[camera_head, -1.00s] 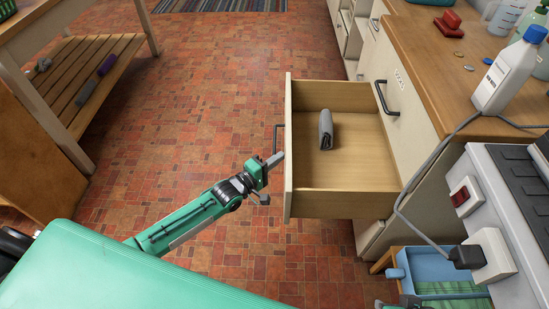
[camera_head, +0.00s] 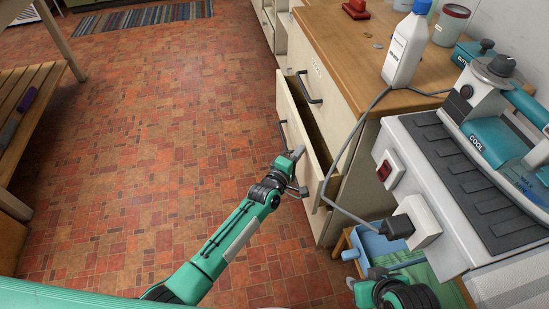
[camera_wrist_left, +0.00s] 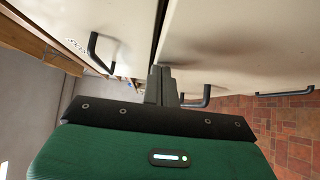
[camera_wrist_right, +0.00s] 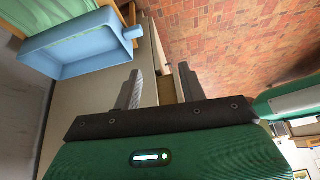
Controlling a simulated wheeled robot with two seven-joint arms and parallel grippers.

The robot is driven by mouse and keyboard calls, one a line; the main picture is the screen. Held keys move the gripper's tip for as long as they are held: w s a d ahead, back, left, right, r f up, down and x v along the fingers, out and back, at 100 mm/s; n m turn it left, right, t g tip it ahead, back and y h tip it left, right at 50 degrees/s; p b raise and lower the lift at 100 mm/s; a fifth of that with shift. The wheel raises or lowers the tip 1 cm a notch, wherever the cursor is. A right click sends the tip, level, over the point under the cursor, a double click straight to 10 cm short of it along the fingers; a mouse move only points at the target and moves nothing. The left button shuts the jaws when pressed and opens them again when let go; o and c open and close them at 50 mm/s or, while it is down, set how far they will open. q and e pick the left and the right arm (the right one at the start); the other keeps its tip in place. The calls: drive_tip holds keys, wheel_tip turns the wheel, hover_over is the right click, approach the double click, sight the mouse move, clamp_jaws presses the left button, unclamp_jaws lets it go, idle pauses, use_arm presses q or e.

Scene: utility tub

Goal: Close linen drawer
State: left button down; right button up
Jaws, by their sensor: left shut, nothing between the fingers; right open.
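The linen drawer (camera_head: 304,140) is pulled out only a little, with a narrow dark gap behind its cream front. Its dark handle (camera_head: 283,135) is on the front; the grey cloth inside is hidden. My left gripper (camera_head: 298,153) is shut and empty, its fingertips at the drawer front beside the handle. In the left wrist view the shut fingers (camera_wrist_left: 161,75) point at the drawer front (camera_wrist_left: 240,50), next to the handle (camera_wrist_left: 197,98); contact is hard to tell. My right gripper (camera_wrist_right: 155,85) is open and empty, low by the cabinet in the head view (camera_head: 370,280).
A grey cord (camera_head: 345,155) hangs from the counter past the drawer's right end. A white bottle (camera_head: 408,48) stands on the wooden countertop (camera_head: 350,55). The tiled floor left of the drawer is clear.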

use_arm(q)
drive_tip(key=w+d+b, duration=0.1)
drive_tip(key=d, duration=0.5)
drive_tip(key=shift+w+d+r, duration=0.15)
drive_tip(key=shift+w+d, duration=0.05)
drive_tip(key=shift+w, duration=0.2)
use_arm(e)
drive_tip(key=w+a+t, duration=0.1)
drive_tip(key=w+a+t+y, duration=0.1)
drive_tip(key=a, duration=0.1)
drive_tip(key=shift+a+f, duration=0.15)
drive_tip(key=shift+f, duration=0.25)
use_arm(q)
drive_tip(key=shift+d+r, duration=0.1)
